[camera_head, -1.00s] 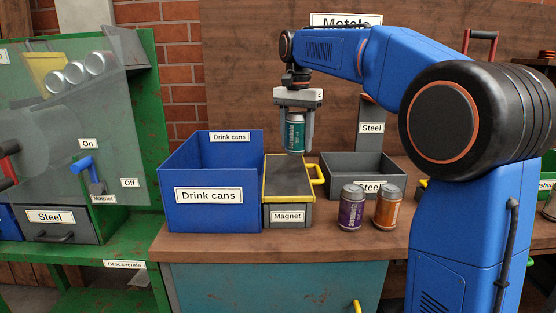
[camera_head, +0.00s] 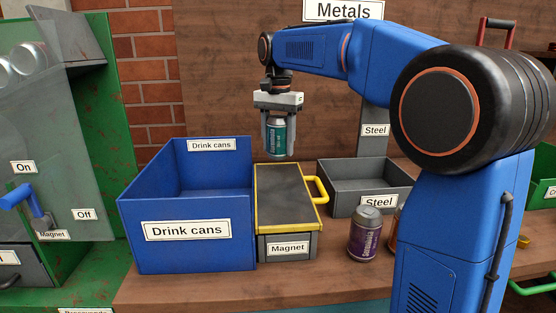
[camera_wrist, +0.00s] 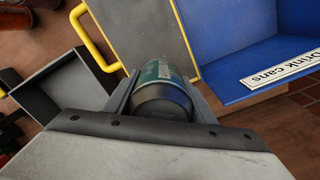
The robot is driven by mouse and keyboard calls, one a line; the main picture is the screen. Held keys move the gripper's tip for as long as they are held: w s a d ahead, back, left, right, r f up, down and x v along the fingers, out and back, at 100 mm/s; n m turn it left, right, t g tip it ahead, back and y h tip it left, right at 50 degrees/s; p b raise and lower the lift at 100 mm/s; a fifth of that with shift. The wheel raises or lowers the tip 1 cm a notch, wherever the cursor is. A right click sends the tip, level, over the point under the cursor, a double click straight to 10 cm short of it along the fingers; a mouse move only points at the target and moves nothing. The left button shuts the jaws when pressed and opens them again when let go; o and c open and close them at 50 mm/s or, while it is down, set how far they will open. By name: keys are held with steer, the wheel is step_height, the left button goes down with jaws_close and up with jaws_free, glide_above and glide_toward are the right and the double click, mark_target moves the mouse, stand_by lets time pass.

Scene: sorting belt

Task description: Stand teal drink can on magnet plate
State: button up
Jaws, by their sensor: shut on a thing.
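The teal drink can (camera_head: 277,138) is held upright between the fingers of my gripper (camera_head: 278,132). My gripper is shut on it. In the head view the can hangs above the back part of the magnet plate (camera_head: 283,196), a dark flat top with a yellow frame and handle and a "Magnet" label. The can's base appears clear of the plate. In the wrist view the can (camera_wrist: 163,90) sits between the jaws, with the plate (camera_wrist: 133,30) beyond it. The exact gap between can and plate is hard to tell.
A blue "Drink cans" bin (camera_head: 187,246) stands directly left of the plate. A grey "Steel" bin (camera_head: 343,203) stands to the right. A purple can (camera_head: 365,234) stands at front right, with an orange can (camera_head: 393,232) partly hidden behind my arm. A lever (camera_head: 29,204) is at far left.

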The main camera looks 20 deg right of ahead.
mark_target(278, 116)
steer(key=shift+f, duration=2.2)
steer(key=o, duration=1)
steer(key=shift+f, duration=0.1)
step_height(278, 116, up, 12)
steer(key=shift+r, duration=0.1)
